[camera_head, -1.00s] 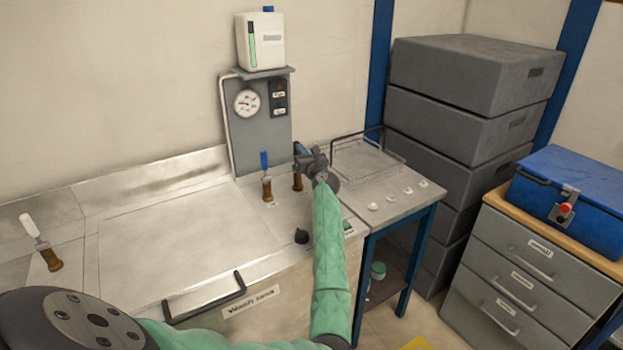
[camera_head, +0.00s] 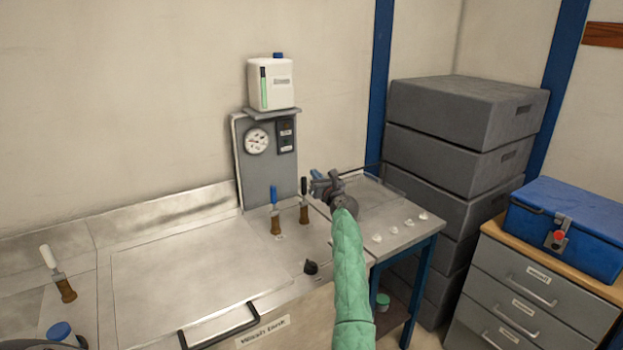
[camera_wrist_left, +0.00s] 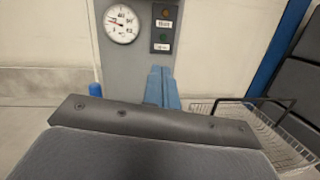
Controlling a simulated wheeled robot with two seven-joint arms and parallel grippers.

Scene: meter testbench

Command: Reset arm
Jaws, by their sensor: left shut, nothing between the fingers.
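My left arm, in a green sleeve, rises from the bottom of the head view. My right gripper is in neither view.
A wire basket (camera_wrist_left: 255,122) lies right of the left gripper. The wash tank lid (camera_head: 180,265) is clear. A blue-handled valve (camera_head: 275,210) and a white-handled valve (camera_head: 57,272) stand on the bench. Grey crates (camera_head: 455,110) and a blue toolbox (camera_head: 570,225) are at the right.

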